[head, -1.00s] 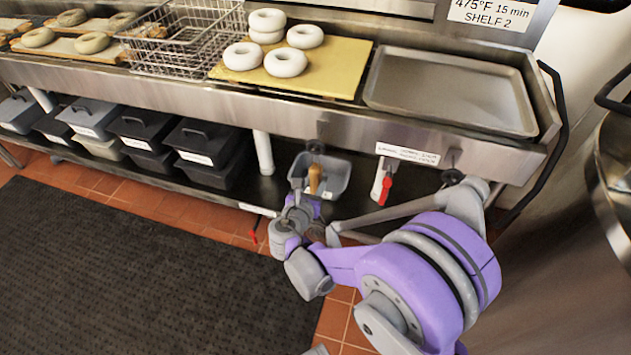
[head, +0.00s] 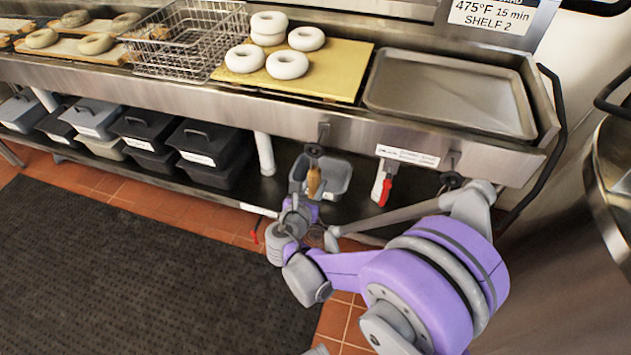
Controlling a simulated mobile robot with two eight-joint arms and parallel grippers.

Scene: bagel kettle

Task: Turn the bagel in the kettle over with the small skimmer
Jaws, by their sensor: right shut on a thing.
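A tool with a wooden handle (head: 314,181), which looks like the small skimmer, hangs upright below a hook on the counter's front. A small brownish mesh disc (head: 316,236) shows lower down, partly hidden by my arm. My right gripper (head: 299,206) is at the tool's lower part, below the wooden handle, and is shut on it; the fingers are hard to make out. My left gripper is out of view. A large round steel vessel (head: 612,185), possibly the kettle, is cut off at the right edge. Its inside and any bagel in it are hidden.
Several pale bagels (head: 287,65) lie on a yellow board (head: 345,72) on the steel counter. A wire basket (head: 190,45) and an empty metal tray (head: 450,92) flank it. Grey and black bins (head: 205,150) stand on the lower shelf. A dark mat (head: 150,270) covers the clear floor.

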